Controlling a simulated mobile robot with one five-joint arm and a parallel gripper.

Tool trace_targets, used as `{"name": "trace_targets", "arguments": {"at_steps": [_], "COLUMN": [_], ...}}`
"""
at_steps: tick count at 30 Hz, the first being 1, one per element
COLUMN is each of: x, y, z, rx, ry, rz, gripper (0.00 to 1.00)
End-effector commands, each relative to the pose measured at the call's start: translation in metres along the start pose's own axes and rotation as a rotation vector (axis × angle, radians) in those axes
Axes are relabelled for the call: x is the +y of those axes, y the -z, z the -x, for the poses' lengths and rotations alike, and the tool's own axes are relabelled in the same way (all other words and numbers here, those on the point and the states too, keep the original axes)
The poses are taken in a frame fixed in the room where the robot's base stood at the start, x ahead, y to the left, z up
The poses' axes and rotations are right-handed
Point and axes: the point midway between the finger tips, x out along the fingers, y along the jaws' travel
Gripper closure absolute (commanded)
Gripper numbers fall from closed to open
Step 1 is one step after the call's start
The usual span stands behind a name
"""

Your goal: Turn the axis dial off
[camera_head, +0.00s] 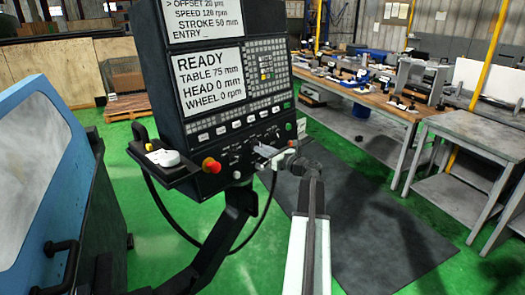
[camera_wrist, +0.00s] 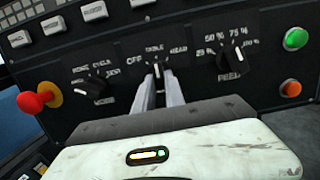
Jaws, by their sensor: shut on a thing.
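The axis dial (camera_wrist: 157,68) is a small black knob with a light pointer line, on the black control panel in the wrist view. Labels OFF, TABLE and HEAD run from left to right above it. The pointer appears to point up, towards TABLE. My gripper (camera_wrist: 159,85) is shut on the dial, with one grey finger on each side of it. The fingers hide the lower part of the dial. In the camera_head view my gripper (camera_head: 262,152) reaches the lower right part of the panel from the right, and the dial is hard to make out there.
A mode dial (camera_wrist: 91,86) sits left of the axis dial and a feed dial (camera_wrist: 232,60) right of it. A red emergency button (camera_wrist: 32,102) is at far left; green (camera_wrist: 295,39) and orange (camera_wrist: 290,88) buttons are at right. The screen (camera_head: 209,80) reads READY.

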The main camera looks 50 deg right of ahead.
Motion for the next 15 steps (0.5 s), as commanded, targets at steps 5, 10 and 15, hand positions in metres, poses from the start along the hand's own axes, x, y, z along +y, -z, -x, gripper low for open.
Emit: {"name": "trace_targets", "arguments": {"at_steps": [5, 10, 15], "x": [-0.0008, -0.0025, -0.0041], "y": [0.0000, -0.0003, -0.0011], "z": [0.0002, 0.0002, 0.0003], "rx": [0.001, 0.001, 0.001], "ry": [-0.009, -0.025, -0.049], "rz": [0.044, 0.141, 0.274], "gripper": [1.00, 1.00, 1.00]}}
